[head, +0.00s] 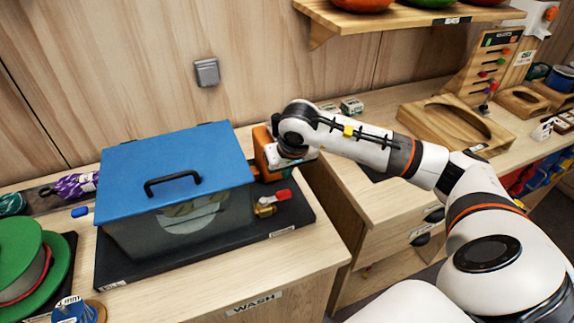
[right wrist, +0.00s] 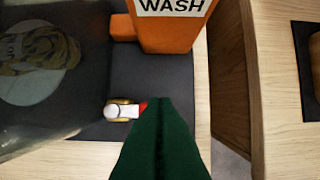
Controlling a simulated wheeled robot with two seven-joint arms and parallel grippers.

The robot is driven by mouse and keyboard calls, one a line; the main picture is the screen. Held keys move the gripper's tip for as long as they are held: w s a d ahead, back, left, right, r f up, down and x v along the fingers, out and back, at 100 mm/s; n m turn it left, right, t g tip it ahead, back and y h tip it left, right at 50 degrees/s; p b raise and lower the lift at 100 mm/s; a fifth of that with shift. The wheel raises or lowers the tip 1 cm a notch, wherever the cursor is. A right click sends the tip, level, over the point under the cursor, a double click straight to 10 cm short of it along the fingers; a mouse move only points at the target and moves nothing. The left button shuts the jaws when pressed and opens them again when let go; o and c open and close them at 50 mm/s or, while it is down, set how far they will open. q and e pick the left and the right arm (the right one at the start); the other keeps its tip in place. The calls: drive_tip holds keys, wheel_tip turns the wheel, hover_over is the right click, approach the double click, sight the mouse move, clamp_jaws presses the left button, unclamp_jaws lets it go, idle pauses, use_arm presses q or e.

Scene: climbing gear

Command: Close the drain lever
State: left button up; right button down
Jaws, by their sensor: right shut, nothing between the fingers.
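The drain valve (head: 264,208) has a brass body and sits at the right front side of the wash tub (head: 150,232). Its red drain lever (head: 283,195) points to the right, away from the valve body. In the right wrist view the valve (right wrist: 119,110) shows pale and brass, and only a bit of the red lever (right wrist: 143,105) shows beside my fingers; the rest is hidden. My right gripper (right wrist: 163,105) is shut and empty, its green fingers overlapping the lever in that view; contact cannot be told. In the head view its hand is above and behind the lever. My left gripper is out of view.
The tub has a blue lid (head: 175,165) with a black handle and stands on a dark mat (head: 290,212). An orange container (right wrist: 175,35) labelled WASH stands behind the valve. A green spool (head: 25,262) is at left.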

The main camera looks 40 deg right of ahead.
sight(275, 198)
drive_tip(key=p+x, duration=0.1)
drive_tip(key=x, duration=0.5)
drive_tip(key=shift+w+f, duration=0.1)
